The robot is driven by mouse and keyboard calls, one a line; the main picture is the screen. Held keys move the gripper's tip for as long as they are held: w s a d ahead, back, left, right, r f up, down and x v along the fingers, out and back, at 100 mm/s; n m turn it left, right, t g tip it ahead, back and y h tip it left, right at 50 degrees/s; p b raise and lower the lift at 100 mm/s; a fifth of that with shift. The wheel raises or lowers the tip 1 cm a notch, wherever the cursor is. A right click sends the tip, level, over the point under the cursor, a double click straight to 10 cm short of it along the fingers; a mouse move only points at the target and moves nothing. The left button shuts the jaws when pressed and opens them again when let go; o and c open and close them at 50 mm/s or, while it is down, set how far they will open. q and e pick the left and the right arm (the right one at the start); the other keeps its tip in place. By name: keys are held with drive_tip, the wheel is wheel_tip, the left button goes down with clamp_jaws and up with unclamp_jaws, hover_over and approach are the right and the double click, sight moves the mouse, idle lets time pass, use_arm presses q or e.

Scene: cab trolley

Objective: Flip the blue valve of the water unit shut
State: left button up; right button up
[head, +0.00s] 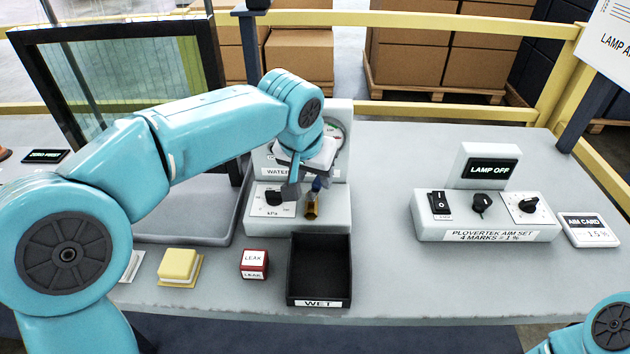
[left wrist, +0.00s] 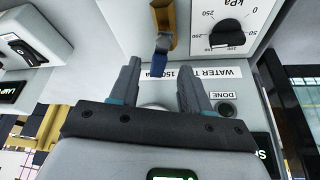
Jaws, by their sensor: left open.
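The water unit (head: 342,205) stands at the middle of the bench, a pale box with an upright gauge panel behind. Its valve has a brass body (head: 311,208) and a blue lever (head: 317,184). In the left wrist view, the blue lever (left wrist: 160,58) runs from the brass body (left wrist: 165,20) toward the printed label. My left gripper (head: 305,186) is over the unit, close to the valve, fingers open. In the left wrist view the lever's end appears in line with the gap between the fingertips; I cannot tell whether they touch. My right gripper is out of view.
A black kPa knob (head: 273,197) sits left of the valve. A black WET tray (head: 319,300), a red-and-white LEAK block (head: 254,265) and a yellow block (head: 180,265) stand in front. The aim set (head: 487,228) is at right; bench between is clear.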

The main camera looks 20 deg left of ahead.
use_arm(q)
drive_tip(key=shift+x, duration=1.1)
drive_tip(key=shift+c, duration=0.3)
clamp_jaws()
drive_tip(key=shift+r, duration=0.1)
